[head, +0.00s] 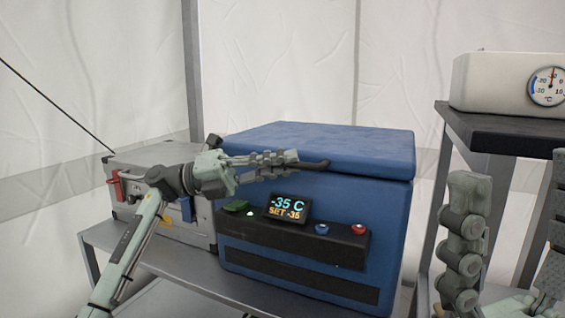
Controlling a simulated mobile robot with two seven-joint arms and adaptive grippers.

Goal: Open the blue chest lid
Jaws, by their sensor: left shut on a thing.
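The blue chest (385,225) stands on a grey metal table, and its blue lid (330,141) lies down on the body, with a thin seam between them. A dark handle (318,165) sticks out at the lid's front edge. My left gripper (292,160) reaches in from the left in front of the lid and is shut on this handle; its fingers hide most of it. My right gripper (508,250) is at the lower right, its fingers pointing up and spread apart, with nothing visible between them. It is partly cut off by the picture edge.
A grey metal case (155,155) stands left of the chest. A dark shelf (500,130) at right holds a white box (490,82) with a dial. White tent walls stand close behind.

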